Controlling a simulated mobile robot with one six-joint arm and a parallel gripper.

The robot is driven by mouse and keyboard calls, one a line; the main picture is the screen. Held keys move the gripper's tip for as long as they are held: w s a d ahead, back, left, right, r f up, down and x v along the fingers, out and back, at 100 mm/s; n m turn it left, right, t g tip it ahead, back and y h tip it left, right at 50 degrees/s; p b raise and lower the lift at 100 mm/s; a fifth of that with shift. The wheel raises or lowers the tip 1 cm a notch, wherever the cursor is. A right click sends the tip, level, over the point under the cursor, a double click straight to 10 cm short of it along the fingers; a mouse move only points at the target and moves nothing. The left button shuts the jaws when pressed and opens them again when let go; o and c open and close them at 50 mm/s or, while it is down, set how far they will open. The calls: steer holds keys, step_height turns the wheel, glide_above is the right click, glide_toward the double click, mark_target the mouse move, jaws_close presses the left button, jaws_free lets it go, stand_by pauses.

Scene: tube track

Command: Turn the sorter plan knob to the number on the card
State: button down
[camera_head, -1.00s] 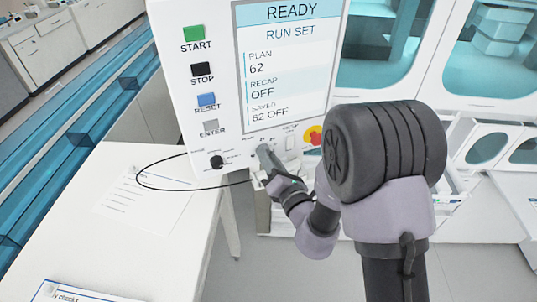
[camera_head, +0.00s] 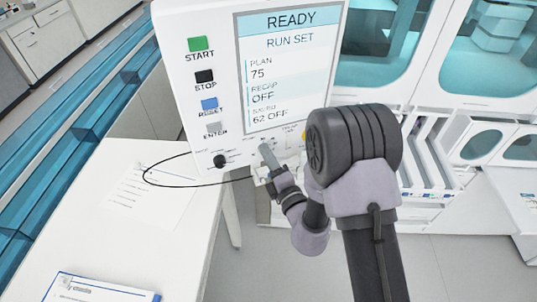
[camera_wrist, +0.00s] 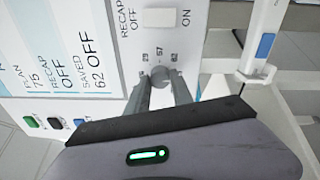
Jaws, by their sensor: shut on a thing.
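The sorter panel's screen (camera_head: 288,70) reads READY, RUN SET, PLAN 75, RECAP OFF, SAVED 62 OFF. My gripper (camera_head: 269,162) is at the lower part of the panel. In the wrist view, my gripper (camera_wrist: 160,82) is shut on the small grey plan knob (camera_wrist: 160,74), a finger on each side. A printed sheet (camera_head: 140,194) and a sheet with a blue border (camera_head: 100,288) lie on the white table. Their print is too small to read, and I cannot tell which is the card.
A white recap switch (camera_wrist: 158,17) sits close to the knob. Start (camera_head: 198,44), stop (camera_head: 204,76), reset (camera_head: 208,104) and enter (camera_head: 213,128) buttons line the panel's left. A black cable (camera_head: 150,180) loops over the table (camera_head: 180,240) from a black plug (camera_head: 219,160).

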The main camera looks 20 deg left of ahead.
steer(key=shift+r, duration=0.1)
stand_by(0.3)
steer(key=c, duration=1.1)
jaws_free()
steer(key=shift+w, duration=0.1)
